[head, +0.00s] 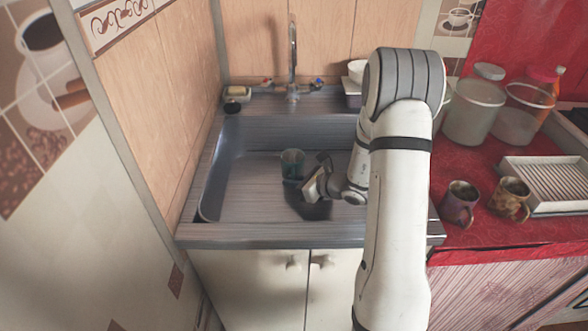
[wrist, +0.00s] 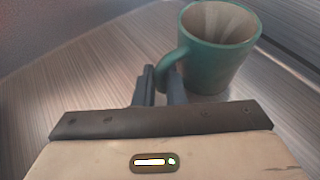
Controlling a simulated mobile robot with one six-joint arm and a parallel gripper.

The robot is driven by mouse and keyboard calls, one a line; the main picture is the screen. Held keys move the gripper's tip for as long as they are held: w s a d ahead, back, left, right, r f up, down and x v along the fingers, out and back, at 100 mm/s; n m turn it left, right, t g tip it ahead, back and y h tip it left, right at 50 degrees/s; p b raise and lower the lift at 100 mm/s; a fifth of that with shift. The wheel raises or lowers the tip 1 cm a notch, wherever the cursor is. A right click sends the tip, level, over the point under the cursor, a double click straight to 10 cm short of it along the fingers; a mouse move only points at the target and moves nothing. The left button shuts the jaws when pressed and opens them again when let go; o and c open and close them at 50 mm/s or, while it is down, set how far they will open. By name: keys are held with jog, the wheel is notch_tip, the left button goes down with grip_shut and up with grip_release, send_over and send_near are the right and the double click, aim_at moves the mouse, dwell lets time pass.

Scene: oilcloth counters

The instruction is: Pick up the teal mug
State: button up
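The teal mug (head: 291,163) is upright in the sink, with its pale inside showing in the wrist view (wrist: 208,68). Its handle points toward my gripper. My gripper (wrist: 160,76) is at the handle, with the two dark fingers close together and the handle between them, so it looks shut on the handle. In the head view my gripper (head: 308,182) is just right of the mug. Whether the mug's base touches the sink floor is hard to tell.
The sink (head: 240,180) has raised walls around the mug, and a faucet (head: 292,60) stands behind. On the red counter at right are a purple mug (head: 459,203), a brown mug (head: 509,198), a white dish rack (head: 545,184) and jars (head: 473,112).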

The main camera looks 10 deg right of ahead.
grip_shut()
jog(key=shift+r, duration=0.15)
jog(key=shift+r+p, duration=0.85)
jog(key=shift+r, duration=4)
